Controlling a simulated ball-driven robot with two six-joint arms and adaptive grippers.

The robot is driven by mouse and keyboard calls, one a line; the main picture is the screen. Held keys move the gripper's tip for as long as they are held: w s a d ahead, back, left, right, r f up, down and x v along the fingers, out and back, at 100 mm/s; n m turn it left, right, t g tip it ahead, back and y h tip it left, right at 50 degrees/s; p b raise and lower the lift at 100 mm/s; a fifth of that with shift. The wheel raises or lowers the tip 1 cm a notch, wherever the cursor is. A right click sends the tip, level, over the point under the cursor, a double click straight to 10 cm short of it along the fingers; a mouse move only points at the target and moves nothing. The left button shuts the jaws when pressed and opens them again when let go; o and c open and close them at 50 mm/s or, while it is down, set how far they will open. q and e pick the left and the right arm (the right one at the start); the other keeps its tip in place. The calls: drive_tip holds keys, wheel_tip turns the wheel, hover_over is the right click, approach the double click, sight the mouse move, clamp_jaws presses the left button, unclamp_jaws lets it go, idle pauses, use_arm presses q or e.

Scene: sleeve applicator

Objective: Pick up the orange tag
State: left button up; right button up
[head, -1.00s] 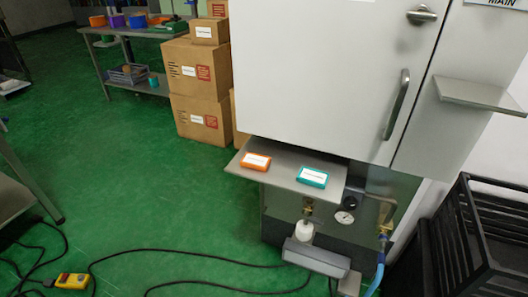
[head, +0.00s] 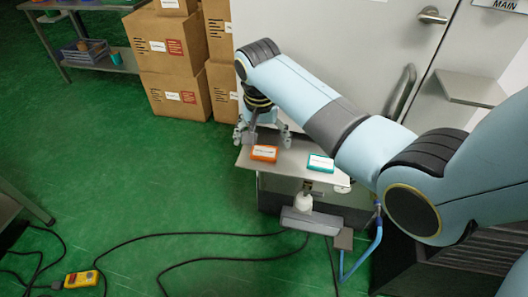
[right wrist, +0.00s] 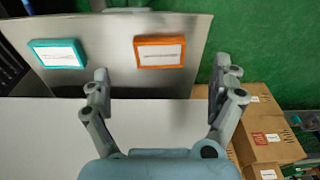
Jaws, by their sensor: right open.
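The orange tag (head: 264,153) lies flat on a small grey metal shelf (head: 293,172) in front of the white cabinet. It has a white label and also shows in the right wrist view (right wrist: 160,51). A teal tag (head: 320,163) lies beside it, to its right in the head view. My right gripper (head: 262,138) is open and empty at the shelf, just behind the orange tag in the head view. In the right wrist view its fingers (right wrist: 160,80) stand wide apart, with the orange tag between and beyond them. My left gripper is not in view.
The white cabinet (head: 330,40) rises right behind the shelf. Cardboard boxes (head: 180,75) are stacked to the left. A grey pedal-like unit (head: 310,222) and a blue hose (head: 362,262) sit below the shelf. Black cables and a yellow device (head: 81,279) lie on the green floor.

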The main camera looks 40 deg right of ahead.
sight(264, 151)
drive_tip(key=f, duration=0.3)
drive_tip(key=w+d+f, duration=0.1)
drive_tip(key=f, duration=0.1)
drive_tip(key=shift+f+b, duration=0.2)
drive_tip(key=shift+b, duration=0.1)
drive_tip(key=c, duration=1.2)
